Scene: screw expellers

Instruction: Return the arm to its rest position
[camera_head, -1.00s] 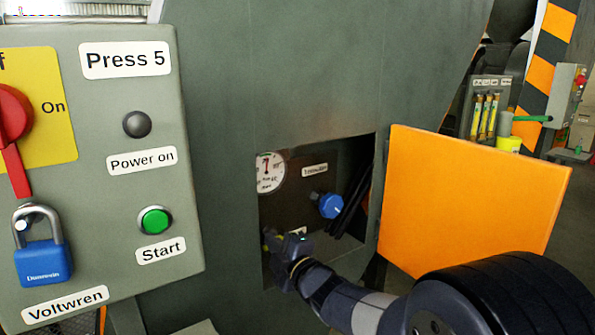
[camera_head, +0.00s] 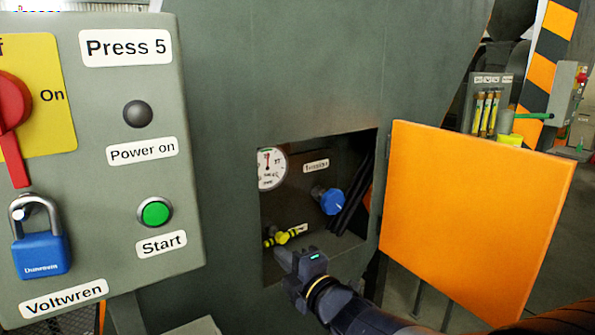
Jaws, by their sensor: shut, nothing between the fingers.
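My gripper (camera_head: 284,258) is at the lower edge of a square opening in the grey-green machine wall (camera_head: 290,70). Its fingers point into the opening, just below a small yellow valve (camera_head: 284,237); whether they touch it I cannot tell. My gripper is shut and empty. Inside the opening are a round white gauge (camera_head: 271,168) and a blue knob (camera_head: 331,201). The orange door (camera_head: 470,210) of the opening stands open to the right.
A grey control box (camera_head: 90,190) labelled Press 5 stands close on the left, with a red switch (camera_head: 12,115), a blue padlock (camera_head: 40,254) and a green button (camera_head: 155,213). A striped post (camera_head: 545,70) stands at the back right.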

